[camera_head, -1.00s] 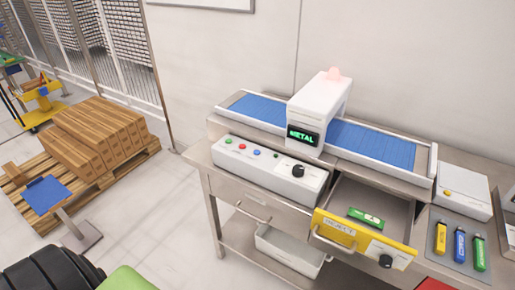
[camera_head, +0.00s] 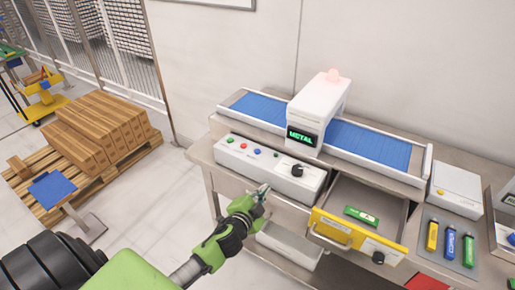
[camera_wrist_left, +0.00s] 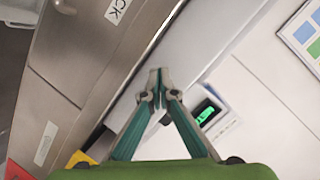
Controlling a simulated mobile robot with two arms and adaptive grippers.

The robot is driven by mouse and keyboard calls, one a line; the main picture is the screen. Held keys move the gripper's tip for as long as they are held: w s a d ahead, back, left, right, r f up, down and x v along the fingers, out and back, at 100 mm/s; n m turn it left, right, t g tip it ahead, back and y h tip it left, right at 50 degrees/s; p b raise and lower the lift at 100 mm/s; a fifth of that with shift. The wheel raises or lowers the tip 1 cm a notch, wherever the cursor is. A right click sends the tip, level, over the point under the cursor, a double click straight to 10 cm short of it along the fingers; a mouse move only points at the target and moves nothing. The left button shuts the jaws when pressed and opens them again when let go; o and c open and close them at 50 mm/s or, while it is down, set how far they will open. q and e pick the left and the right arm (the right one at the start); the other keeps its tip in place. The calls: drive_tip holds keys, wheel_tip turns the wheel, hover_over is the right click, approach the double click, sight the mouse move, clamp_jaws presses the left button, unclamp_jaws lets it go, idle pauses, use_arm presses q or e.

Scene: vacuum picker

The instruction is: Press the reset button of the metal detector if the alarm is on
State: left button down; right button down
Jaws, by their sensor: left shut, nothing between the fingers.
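The metal detector (camera_head: 318,108) is a white arch over a blue conveyor in the head view. Its display (camera_head: 301,136) reads METAL in green; it also shows in the left wrist view (camera_wrist_left: 206,113). The lamp (camera_head: 333,75) on top looks pale pink. In front, a white control box (camera_head: 265,165) carries small green, red and blue buttons and a black knob (camera_head: 298,169); I cannot read which button is reset. My left gripper (camera_head: 264,189) is shut and empty, just in front of the box's lower front, apart from the buttons. It also shows in the wrist view (camera_wrist_left: 159,73).
An open yellow-fronted drawer (camera_head: 331,230) with a green item (camera_head: 361,215) juts out right of my left gripper. A grey tray (camera_head: 431,262) with colored items and a white box (camera_head: 455,189) lie further right. Cardboard boxes (camera_head: 103,138) stand on a pallet at left.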

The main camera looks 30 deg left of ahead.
use_arm(q)
drive_tip(key=shift+t, duration=0.5)
drive_tip(key=r, duration=0.2)
drive_tip(key=w+r, duration=0.1)
drive_tip(key=r, duration=0.2)
drive_tip(key=w+d+r+m+h, duration=0.2)
drive_tip(key=w+r+m+h, duration=0.1)
drive_tip(key=r+m, duration=0.2)
drive_tip(key=w+d+r+m+h+p, duration=0.1)
drive_tip(key=w+d+r+m+h, duration=0.1)
drive_tip(key=m, duration=0.5)
drive_tip(key=w+d+r+m+h, duration=0.1)
drive_tip(key=w+r+m+h, duration=0.3)
drive_tip(key=r, duration=0.4)
drive_tip(key=shift+w+d+m+h, duration=0.2)
drive_tip(key=shift+d+m+h, duration=0.2)
drive_tip(key=shift+m+h, duration=0.4)
drive_tip(key=a+m+g, duration=0.1)
drive_tip(key=a+f+m+g+y, duration=0.1)
drive_tip(key=a, duration=0.1)
drive_tip(key=w+a+m+g+p, duration=0.1)
drive_tip(key=a+m+g, duration=0.1)
drive_tip(key=shift+f+y, duration=0.2)
drive_tip(key=shift+y, duration=0.2)
drive_tip(key=s+a+g+y, duration=0.1)
drive_tip(key=a+y, duration=0.3)
drive_tip(key=a, duration=0.6)
drive_tip(key=shift+a+f+g, duration=0.15)
drive_tip(key=shift+f+g, duration=0.25)
drive_tip(key=shift+g, duration=0.4)
